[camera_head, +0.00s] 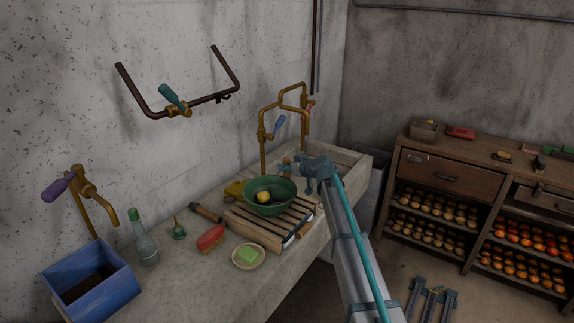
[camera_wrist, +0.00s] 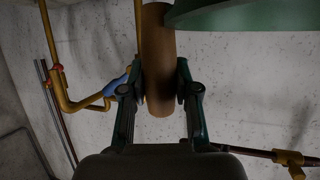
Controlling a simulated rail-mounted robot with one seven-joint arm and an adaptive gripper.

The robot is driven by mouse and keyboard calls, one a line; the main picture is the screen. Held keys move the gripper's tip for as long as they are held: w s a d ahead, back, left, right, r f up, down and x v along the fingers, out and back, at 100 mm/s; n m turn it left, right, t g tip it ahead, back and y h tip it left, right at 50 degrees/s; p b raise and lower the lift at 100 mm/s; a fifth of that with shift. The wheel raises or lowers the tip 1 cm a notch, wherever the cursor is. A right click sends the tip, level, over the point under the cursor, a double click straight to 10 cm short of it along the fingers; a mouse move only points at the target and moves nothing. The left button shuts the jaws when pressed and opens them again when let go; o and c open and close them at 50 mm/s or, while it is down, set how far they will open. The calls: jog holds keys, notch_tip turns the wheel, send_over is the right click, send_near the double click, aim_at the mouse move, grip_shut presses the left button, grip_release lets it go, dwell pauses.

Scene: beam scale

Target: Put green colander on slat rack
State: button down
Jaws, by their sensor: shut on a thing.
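The green colander (camera_head: 282,207) is a round bowl with a yellow fruit (camera_head: 263,197) in it. It is over the slat rack (camera_head: 254,231), a wooden rack of parallel slats on the stone counter. I cannot tell whether its base touches the slats. My gripper (camera_head: 300,172) is at the colander's right side. In the wrist view my gripper (camera_wrist: 158,80) is shut on a brown cylindrical handle (camera_wrist: 158,45) beside the green colander rim (camera_wrist: 235,14). The join between handle and colander is not clear.
A brass tap (camera_head: 264,150) and sink (camera_head: 340,160) are behind. A wooden shelf unit (camera_head: 452,181) is at the right.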

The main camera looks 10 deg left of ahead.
jog(key=c, duration=0.9)
grip_release()
jog(key=shift+o, duration=0.2)
jog(key=b+v, duration=0.4)
jog(key=v, duration=0.8)
jog(key=shift+f, duration=0.15)
